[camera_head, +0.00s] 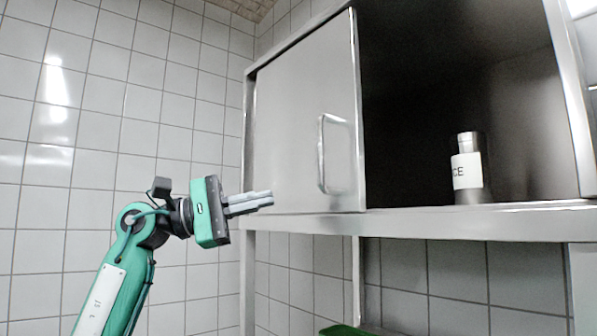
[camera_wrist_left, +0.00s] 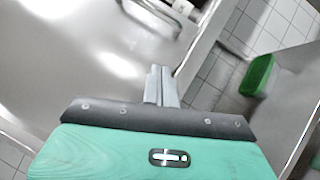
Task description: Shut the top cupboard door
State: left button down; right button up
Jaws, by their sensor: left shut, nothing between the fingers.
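The top cupboard (camera_head: 420,222) is a steel wall unit. Its flat steel door (camera_head: 300,110) covers the left part of the front, and the right part is open and dark inside. A vertical bar handle (camera_head: 322,155) sits near the door's right edge; part of it shows at the top of the left wrist view (camera_wrist_left: 160,12). My left gripper (camera_head: 268,197) is shut and empty, in front of the door's lower left area, left of the handle and apart from it. Its fingers (camera_wrist_left: 160,72) also show in the left wrist view. I cannot tell whether they touch the door. My right gripper is not in view.
A bottle with a white label (camera_head: 468,170) stands on the cupboard floor in the open part. A green container (camera_wrist_left: 257,75) is below the cupboard. White tiled walls (camera_head: 90,130) stand behind and to the left. The space below the cupboard's left end looks free.

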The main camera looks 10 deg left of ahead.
pick_arm(q)
jog(key=s+a+r+m+t+y, duration=0.2)
jog(key=s+a+r+y, duration=0.1)
jog(key=a+r, duration=0.15)
jog(key=w+d+p, duration=0.2)
jog(key=d+p, duration=0.4)
jog(key=d, duration=0.6)
jog(key=shift+r+y, duration=0.2)
jog(key=shift+y, duration=0.2)
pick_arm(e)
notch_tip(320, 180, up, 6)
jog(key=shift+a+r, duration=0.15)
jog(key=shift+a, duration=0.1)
pick_arm(q)
jog(key=shift+w, duration=0.1)
